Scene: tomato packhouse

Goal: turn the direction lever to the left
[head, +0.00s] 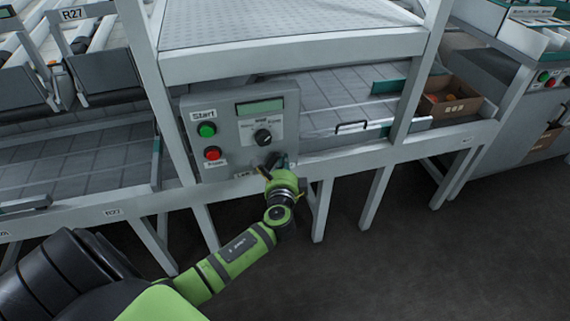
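A grey control box (241,132) is mounted on the front of the packing line in the head view. It bears a green button (206,130) under a "Start" label, a red button (212,154), a small display (260,107) and a black rotary knob (263,137). My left gripper (273,163) is at the lower right of the box, below the knob, and it looks close to the panel face. It covers that part of the panel, so I cannot make out the direction lever or whether the gripper touches it. The fingers are too small and dark to tell open from shut. My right gripper is out of view.
A white frame post (157,95) stands left of the box. A white rail (340,160) runs below it on several legs. A cardboard box (446,101) sits on the lower shelf at right. Another cabinet with buttons (543,77) stands far right. The dark floor (400,260) is clear.

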